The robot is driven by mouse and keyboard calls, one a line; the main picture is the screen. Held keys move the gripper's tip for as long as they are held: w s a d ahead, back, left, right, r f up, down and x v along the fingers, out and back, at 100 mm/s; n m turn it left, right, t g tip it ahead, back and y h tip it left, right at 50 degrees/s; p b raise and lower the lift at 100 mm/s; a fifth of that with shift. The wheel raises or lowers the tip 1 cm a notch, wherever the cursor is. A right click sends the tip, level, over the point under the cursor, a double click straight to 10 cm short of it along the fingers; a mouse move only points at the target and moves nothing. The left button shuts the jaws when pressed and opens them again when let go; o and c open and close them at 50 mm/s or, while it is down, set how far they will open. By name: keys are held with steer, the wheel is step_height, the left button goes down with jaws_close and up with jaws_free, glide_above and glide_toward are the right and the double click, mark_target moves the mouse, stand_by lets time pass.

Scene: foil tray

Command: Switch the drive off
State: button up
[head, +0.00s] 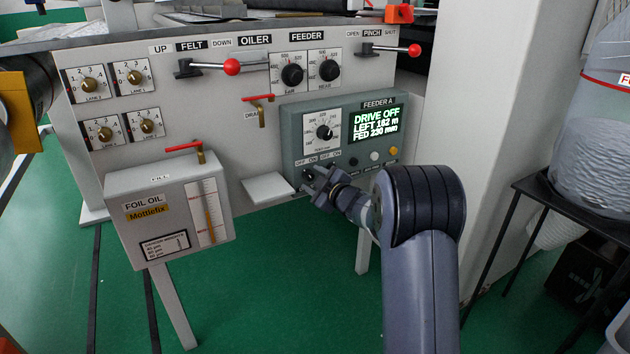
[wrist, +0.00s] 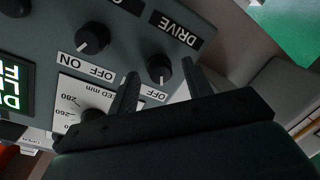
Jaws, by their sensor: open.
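The drive switch is a small black rotary knob (wrist: 159,67) beside the DRIVE label (wrist: 175,28) in the wrist view. Its pale pointer mark appears turned toward the OFF label (wrist: 157,95); its ON label is hidden behind a finger. My gripper (wrist: 160,68) is open, with one finger on each side of this knob and visible gaps between. In the head view my gripper (head: 314,182) is at the lower left of the feeder panel (head: 292,140) and partly covers the switches. The green display (head: 377,122) reads DRIVE OFF.
A second black knob (wrist: 92,38) with ON and OFF labels sits close beside the drive knob. A white tray (head: 268,187) juts out left of my gripper. The foil oil box (head: 165,200) stands farther left. A pale column (head: 500,120) rises at the right.

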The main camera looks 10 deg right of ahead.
steer(key=p+v, duration=0.2)
steer(key=v, duration=0.8)
steer(key=shift+s+d, duration=0.2)
steer(key=shift+s, duration=0.15)
steer(key=b+x, duration=0.2)
steer(key=x, duration=0.9)
steer(key=shift+r, duration=0.1)
steer(key=shift+s, duration=0.1)
